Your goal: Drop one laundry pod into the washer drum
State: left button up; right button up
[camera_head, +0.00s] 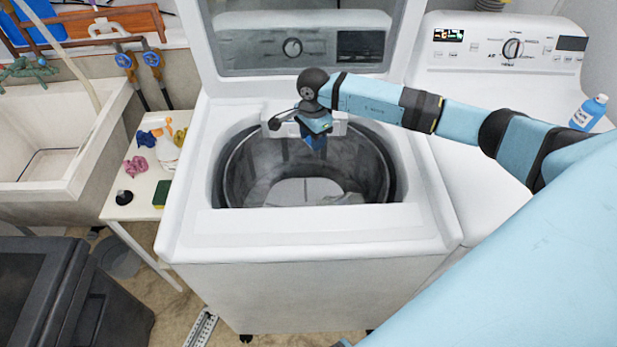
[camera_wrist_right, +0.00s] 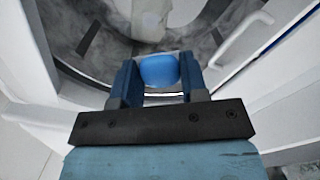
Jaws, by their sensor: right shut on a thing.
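The washer (camera_head: 300,227) stands in the middle with its lid (camera_head: 300,40) raised. Its round grey drum (camera_head: 265,178) is open at the top. My right gripper (camera_head: 313,140) points down over the back part of the drum opening. In the right wrist view my right gripper (camera_wrist_right: 158,80) is shut on a blue laundry pod (camera_wrist_right: 159,70), which sits between the two fingers. The drum (camera_wrist_right: 90,40) lies beyond the pod there. In the head view the pod is too small to tell from the gripper. My left gripper is not in view.
A small white table (camera_head: 140,208) left of the washer holds a spray bottle (camera_head: 166,150), coloured bits and a sponge (camera_head: 161,194). A second machine (camera_head: 475,130) stands at right with a blue bottle (camera_head: 588,112).

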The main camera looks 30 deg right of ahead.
jog(key=shift+f+b, duration=0.35)
jog(key=shift+f, duration=0.45)
notch_tip(320, 180, down, 4)
jog(key=shift+f+b, duration=0.1)
jog(key=shift+b, duration=0.8)
jog(key=o, duration=1)
notch_tip(320, 180, up, 14)
jog(key=shift+f+b, duration=0.1)
jog(key=shift+b, duration=0.7)
